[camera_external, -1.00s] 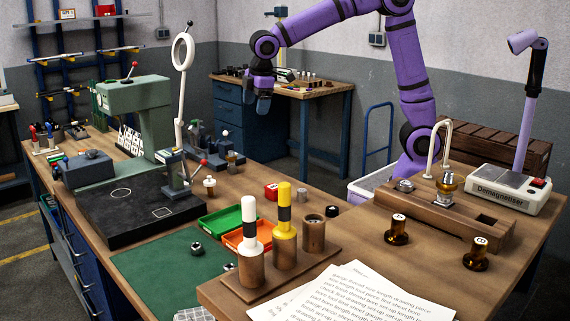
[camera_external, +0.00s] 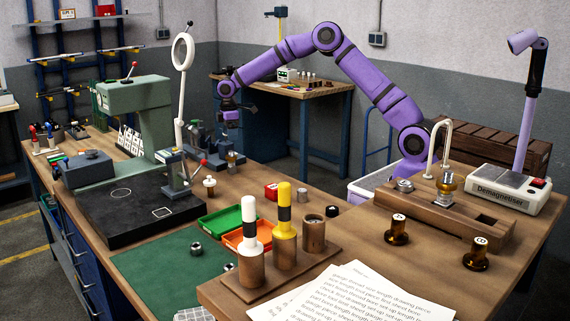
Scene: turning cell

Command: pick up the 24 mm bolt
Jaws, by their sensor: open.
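I cannot tell which thing is the 24 mm bolt; no size mark is readable. A small dark and silver piece (camera_external: 195,248) lies on the green mat (camera_external: 150,265). Two brass-coloured pieces with pale marked tops, one nearer the middle (camera_external: 397,230) and one at the right (camera_external: 477,254), stand on the front right bench. My gripper (camera_external: 231,119) is open, with nothing visible in it. It hangs in the air above the back of the left bench, right of the round white magnifier, well away from these pieces. Its fingers are small and dark in this view.
The green press (camera_external: 140,110) and white magnifier (camera_external: 183,55) stand tall on the left bench. A white-topped and a yellow-topped handle stand in a wooden rack (camera_external: 290,268). A green tray (camera_external: 227,221) and an orange tray (camera_external: 233,240) sit behind it. The demagnetiser (camera_external: 505,190) is at right.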

